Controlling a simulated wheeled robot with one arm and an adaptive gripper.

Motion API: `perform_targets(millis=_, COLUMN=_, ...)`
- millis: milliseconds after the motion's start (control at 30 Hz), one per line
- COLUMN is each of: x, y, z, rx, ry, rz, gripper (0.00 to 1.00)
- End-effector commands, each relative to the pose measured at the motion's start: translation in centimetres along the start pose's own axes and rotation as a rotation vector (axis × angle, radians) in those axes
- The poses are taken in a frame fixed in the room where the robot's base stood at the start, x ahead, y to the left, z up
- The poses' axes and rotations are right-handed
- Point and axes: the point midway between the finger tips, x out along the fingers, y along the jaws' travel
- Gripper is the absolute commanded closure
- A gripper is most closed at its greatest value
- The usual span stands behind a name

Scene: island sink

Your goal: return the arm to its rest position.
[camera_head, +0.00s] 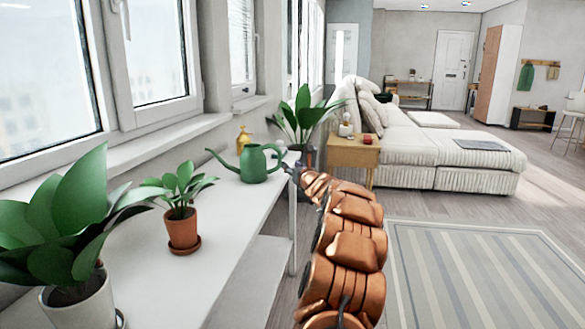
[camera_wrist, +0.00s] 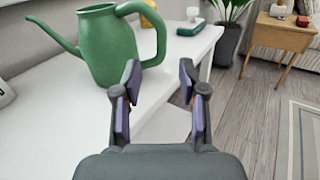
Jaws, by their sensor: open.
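My copper-coloured arm reaches forward along the right side of the white table. My gripper (camera_wrist: 160,76) is open and empty in the wrist view, with its two fingers apart. In the head view my gripper (camera_head: 291,168) is small and partly hidden at the far end of my arm. A green watering can (camera_wrist: 106,45) stands upright on the table, just ahead and left of the fingers. Its handle is close to the left finger; I cannot tell whether they touch. The watering can also shows in the head view (camera_head: 254,165).
The white table (camera_head: 222,215) runs under the windows. It holds a small potted plant (camera_head: 182,228), a large plant (camera_head: 80,300) and a yellow bottle (camera_head: 243,140). Beyond are a wooden side table (camera_head: 352,153) and a sofa (camera_head: 440,160). The striped rug (camera_head: 470,270) at right is clear.

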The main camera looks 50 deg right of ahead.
Motion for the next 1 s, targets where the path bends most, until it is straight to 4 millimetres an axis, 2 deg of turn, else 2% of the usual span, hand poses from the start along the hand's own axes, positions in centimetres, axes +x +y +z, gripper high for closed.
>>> perform_targets(millis=500, x=0.0, y=0.0, z=0.1, rx=-0.001, ry=-0.001, rz=0.0, gripper=0.58)
perform_targets(millis=567, x=0.0, y=0.3, z=0.2, rx=-0.005, ry=0.0, rz=0.005, gripper=0.58)
perform_targets(millis=633, x=0.1, y=1.4, z=0.8, rx=-0.021, ry=0.002, rz=0.024, gripper=0.58)
perform_targets(millis=667, x=0.1, y=2.1, z=1.1, rx=-0.032, ry=0.003, rz=0.038, gripper=0.58)
perform_targets(millis=767, x=0.1, y=6.2, z=3.0, rx=-0.098, ry=0.008, rz=0.11, gripper=0.58)
perform_targets(millis=867, x=-0.4, y=11.9, z=5.1, rx=-0.192, ry=0.012, rz=0.217, gripper=0.58)
perform_targets(millis=1000, x=-2.1, y=20.1, z=7.6, rx=-0.337, ry=0.014, rz=0.376, gripper=0.58)
